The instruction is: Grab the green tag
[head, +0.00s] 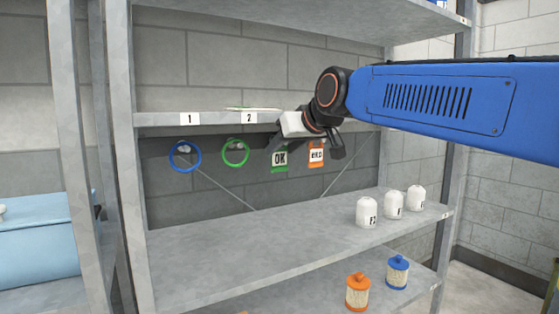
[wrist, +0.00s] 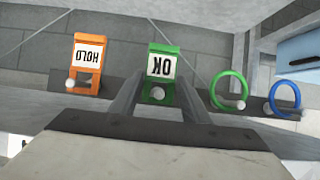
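The green tag (head: 279,161) marked OK hangs on a peg at the back panel below the middle shelf. In the wrist view the green tag (wrist: 161,66) appears upside down, centred between my finger tips. My gripper (wrist: 159,84) is open, with one finger on each side of the tag and a gap showing on both sides. In the head view my gripper (head: 275,146) is just in front of the tag's top, which it partly hides. I cannot tell how much depth lies between the fingers and the tag.
An orange HOLD tag (head: 316,156) hangs to the right. A green ring (head: 236,152) and a blue ring (head: 184,156) hang left. The numbered shelf edge (head: 215,119) is close to my gripper. White canisters (head: 366,212) stand on the shelf below, whose left part is clear.

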